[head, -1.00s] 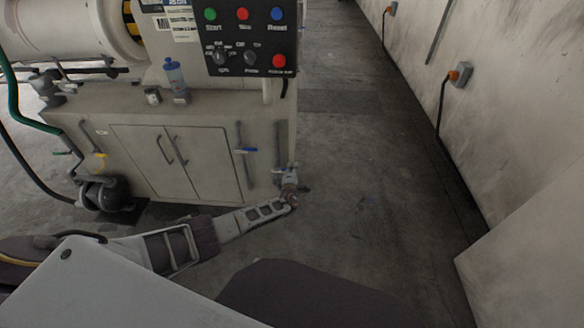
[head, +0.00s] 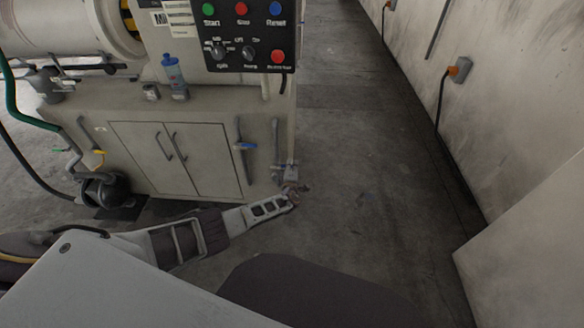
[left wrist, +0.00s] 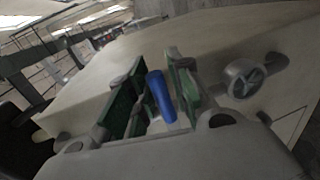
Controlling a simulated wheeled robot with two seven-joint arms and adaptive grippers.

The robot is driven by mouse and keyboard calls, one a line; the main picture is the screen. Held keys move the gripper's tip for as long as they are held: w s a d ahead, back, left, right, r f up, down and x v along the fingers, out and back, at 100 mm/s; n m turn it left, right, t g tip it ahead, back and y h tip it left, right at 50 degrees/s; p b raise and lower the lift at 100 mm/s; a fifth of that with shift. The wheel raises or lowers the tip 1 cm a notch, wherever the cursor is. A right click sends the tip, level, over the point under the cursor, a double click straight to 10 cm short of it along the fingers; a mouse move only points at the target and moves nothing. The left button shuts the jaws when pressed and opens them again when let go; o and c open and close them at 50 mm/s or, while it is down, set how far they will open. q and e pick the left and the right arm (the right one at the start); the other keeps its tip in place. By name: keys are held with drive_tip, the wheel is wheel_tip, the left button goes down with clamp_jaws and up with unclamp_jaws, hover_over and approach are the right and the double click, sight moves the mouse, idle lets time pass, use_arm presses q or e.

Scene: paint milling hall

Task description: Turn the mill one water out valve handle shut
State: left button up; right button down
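The mill cabinet (head: 120,110) has two upright grey pipes on its front at the right. The left pipe carries a valve with a blue handle (head: 244,146). The right pipe (head: 277,140) runs down close to my left gripper (head: 293,191), which is low by the cabinet's right corner. In the left wrist view, a blue handle (left wrist: 160,97) lies between the green-padded fingers of my left gripper (left wrist: 152,98). Gaps show beside it, so the fingers look open around it. I cannot read which valve it is. My right gripper is out of view.
A control panel (head: 245,35) with coloured buttons sits above the cabinet. A blue bottle (head: 173,72) stands on the ledge. A yellow handle (head: 98,153) is at the cabinet's left. Open floor (head: 350,170) lies right of the mill, up to the stained wall (head: 510,90).

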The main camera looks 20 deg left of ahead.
use_arm(q)
drive_tip(key=shift+o, duration=0.9)
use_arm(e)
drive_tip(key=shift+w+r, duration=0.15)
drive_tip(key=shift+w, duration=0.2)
use_arm(q)
drive_tip(key=shift+s, duration=0.15)
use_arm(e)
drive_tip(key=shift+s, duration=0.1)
use_arm(q)
drive_tip(key=v, duration=1.1)
drive_tip(key=shift+s+r, duration=0.15)
drive_tip(key=shift+s, duration=0.15)
drive_tip(key=shift+d, duration=0.15)
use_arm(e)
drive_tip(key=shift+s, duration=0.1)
